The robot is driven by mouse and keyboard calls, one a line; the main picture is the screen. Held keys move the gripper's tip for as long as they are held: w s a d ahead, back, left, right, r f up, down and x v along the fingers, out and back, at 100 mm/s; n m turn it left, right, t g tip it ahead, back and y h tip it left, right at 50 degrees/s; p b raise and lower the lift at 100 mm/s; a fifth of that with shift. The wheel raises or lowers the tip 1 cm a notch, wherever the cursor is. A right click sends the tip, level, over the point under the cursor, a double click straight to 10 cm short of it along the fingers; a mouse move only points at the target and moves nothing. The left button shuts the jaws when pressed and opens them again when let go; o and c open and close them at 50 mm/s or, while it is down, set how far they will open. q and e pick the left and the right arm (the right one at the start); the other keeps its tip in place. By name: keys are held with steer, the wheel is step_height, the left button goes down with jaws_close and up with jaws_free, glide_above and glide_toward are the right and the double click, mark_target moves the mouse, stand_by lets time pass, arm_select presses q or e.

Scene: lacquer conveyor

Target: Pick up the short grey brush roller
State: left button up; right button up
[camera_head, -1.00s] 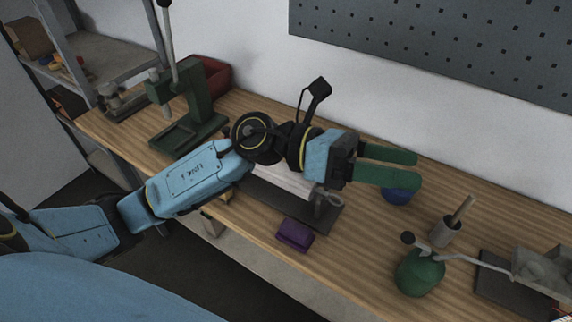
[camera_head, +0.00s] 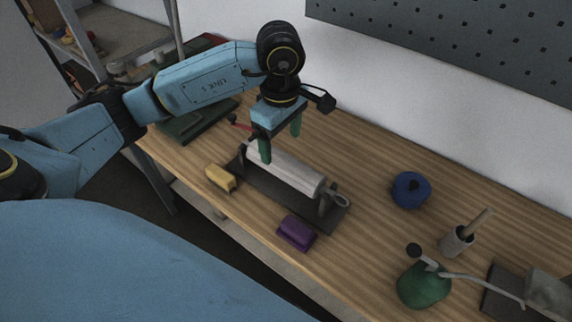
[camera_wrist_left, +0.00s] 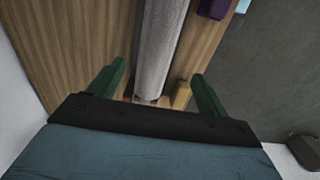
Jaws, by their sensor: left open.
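A grey cylindrical roller (camera_head: 290,173) lies on a dark stand (camera_head: 331,217) on the wooden bench, with a ring-shaped end at its right. It is the only roller I see; I cannot make out bristles. It also shows in the left wrist view (camera_wrist_left: 160,45), running away between the fingers. My left gripper (camera_head: 280,148) points down at the roller's left end. It is open, its green fingers apart, one on either side of the roller in the wrist view (camera_wrist_left: 159,69). I cannot tell whether they touch it. My right gripper is not in view.
A yellow block (camera_head: 220,178) and a purple block (camera_head: 297,232) lie along the front edge. A blue pot (camera_head: 411,189), a grey cup with a handle in it (camera_head: 458,240) and a green pot (camera_head: 424,286) stand right. A green press base (camera_head: 200,122) is left. The wall is behind.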

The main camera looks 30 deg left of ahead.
mark_target(285, 159)
arm_select(q)
steer(key=f, duration=0.9)
steer(key=shift+w+d+p, duration=0.3)
steer(key=shift+d, duration=0.05)
steer(key=shift+r, duration=0.1)
steer(key=shift+c, duration=0.5)
steer(key=c, duration=1.1)
